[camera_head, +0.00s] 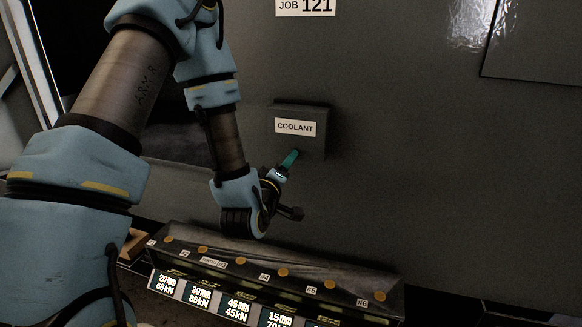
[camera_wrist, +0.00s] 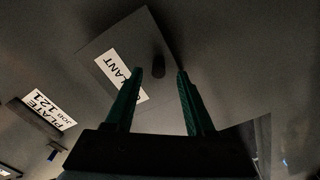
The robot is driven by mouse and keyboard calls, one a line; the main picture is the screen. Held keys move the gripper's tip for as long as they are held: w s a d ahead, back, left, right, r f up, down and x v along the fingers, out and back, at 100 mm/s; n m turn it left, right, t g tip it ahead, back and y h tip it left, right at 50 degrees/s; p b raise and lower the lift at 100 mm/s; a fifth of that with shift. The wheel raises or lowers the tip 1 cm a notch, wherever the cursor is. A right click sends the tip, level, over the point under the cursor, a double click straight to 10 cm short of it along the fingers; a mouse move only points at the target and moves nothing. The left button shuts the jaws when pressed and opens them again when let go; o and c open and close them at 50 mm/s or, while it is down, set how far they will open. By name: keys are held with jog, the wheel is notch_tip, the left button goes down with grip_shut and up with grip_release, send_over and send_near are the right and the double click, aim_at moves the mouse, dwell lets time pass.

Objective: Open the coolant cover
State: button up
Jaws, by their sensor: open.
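The coolant cover (camera_head: 313,143) is a dark box-like cover on the grey wall, with a white label reading COOLANT. It looks closed. My gripper (camera_head: 291,158) is just below the label at the cover's lower part. I cannot tell whether the fingers touch the cover.
Below my gripper, a long dark ledge (camera_head: 330,272) carries several numbered positions with round orange-brown spots and size and force labels. A JOB 121 plate (camera_head: 305,6) is on the wall above. The wall to the right of the cover is clear. A dark opening lies at left.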

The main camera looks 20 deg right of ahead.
aim_at(293, 139)
jog(key=shift+p+x, duration=0.4)
jog(key=shift+x, duration=1.6)
jog(key=shift+r, duration=0.15)
jog(key=shift+c, duration=0.2)
grip_shut()
